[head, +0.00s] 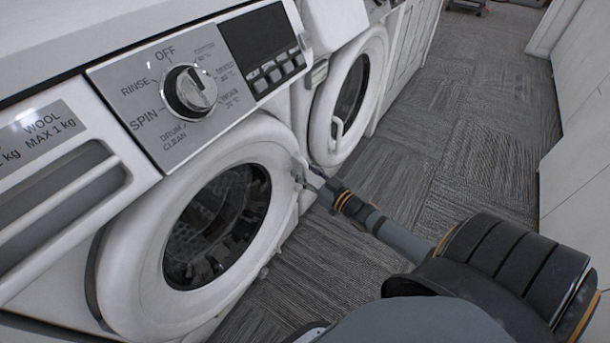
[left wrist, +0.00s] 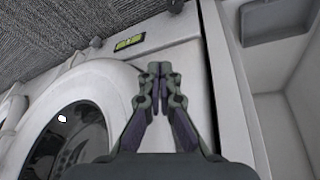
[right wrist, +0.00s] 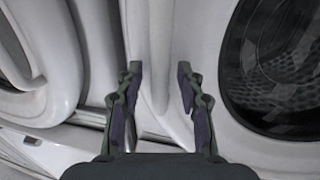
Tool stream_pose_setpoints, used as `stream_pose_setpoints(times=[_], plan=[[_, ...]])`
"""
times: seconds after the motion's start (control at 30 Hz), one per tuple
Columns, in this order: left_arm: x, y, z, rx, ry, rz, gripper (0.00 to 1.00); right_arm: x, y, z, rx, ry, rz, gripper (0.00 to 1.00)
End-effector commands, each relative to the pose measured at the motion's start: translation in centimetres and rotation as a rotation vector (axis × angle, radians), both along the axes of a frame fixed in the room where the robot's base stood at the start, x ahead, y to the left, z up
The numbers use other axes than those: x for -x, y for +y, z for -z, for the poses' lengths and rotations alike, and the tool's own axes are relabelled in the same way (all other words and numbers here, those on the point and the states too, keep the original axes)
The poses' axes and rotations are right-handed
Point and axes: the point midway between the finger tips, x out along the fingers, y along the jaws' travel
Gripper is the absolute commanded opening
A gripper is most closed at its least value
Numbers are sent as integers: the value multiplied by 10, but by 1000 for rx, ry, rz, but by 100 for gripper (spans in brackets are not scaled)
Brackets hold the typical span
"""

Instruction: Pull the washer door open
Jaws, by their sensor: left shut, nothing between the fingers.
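The near washer's round white door (head: 130,265) with dark glass stands in its frame in the head view, under the dial panel; I see no opening gap. My right gripper (head: 306,178) is at the door's right rim. In the right wrist view the right fingers (right wrist: 160,72) are apart, with a white vertical edge of the door rim or handle (right wrist: 160,40) between or behind them; I cannot tell whether they touch it. The door glass (right wrist: 275,70) is to their right. My left gripper (left wrist: 159,70) is shut and empty beside a white round door rim (left wrist: 100,72).
A second washer with a round door (head: 345,95) stands just beyond the near one. The detergent drawer (head: 60,190) is at the left. Grey carpet (head: 440,140) lies clear to the right, bounded by a white wall (head: 578,150).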

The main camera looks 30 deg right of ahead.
Motion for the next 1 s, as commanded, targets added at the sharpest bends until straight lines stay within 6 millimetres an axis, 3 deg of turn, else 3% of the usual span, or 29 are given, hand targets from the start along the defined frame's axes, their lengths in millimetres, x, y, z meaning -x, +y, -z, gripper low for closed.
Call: stream_pose_setpoints(times=[0.13,0.43,1.0], plan=[[0,0,-1,0,1,0,0,0,0,-1,0,0,0,38],[0,0,0,0,2,0,0,1,0,0,0,0,0,0],[1,0,0,-1,4,0,0,1,0,0,0,1,0,0]])
